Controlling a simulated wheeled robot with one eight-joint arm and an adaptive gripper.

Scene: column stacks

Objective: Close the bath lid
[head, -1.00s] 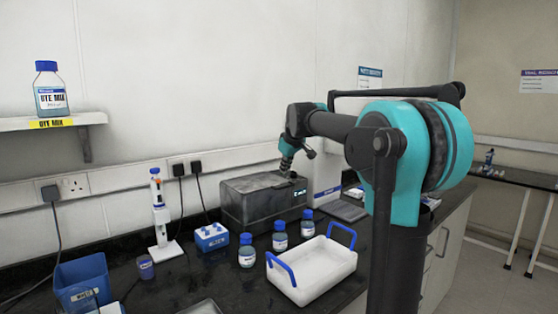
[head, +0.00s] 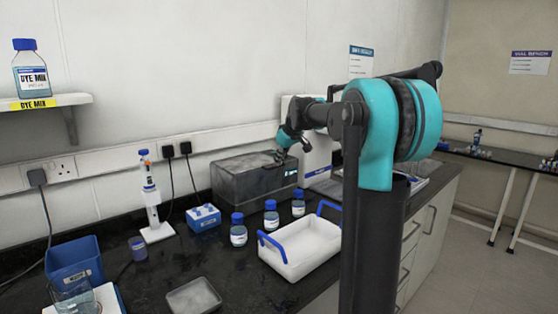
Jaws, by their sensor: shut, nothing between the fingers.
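The bath (head: 240,187) is a dark grey box on the bench against the wall. Its grey lid (head: 240,162) lies flat over the top and looks shut, though the far right corner is partly covered by my gripper. My gripper (head: 279,156) is small and dark in the head view. It points down at the right end of the lid, at or just above its surface. Its fingers are shut and empty. I cannot tell whether they touch the lid.
A white device (head: 315,140) stands close right of the bath. Several blue-capped bottles (head: 238,232) and a white tray with blue handles (head: 292,258) stand in front. A blue rack (head: 203,218), a pipette stand (head: 152,205) and a blue bin (head: 75,262) are to the left.

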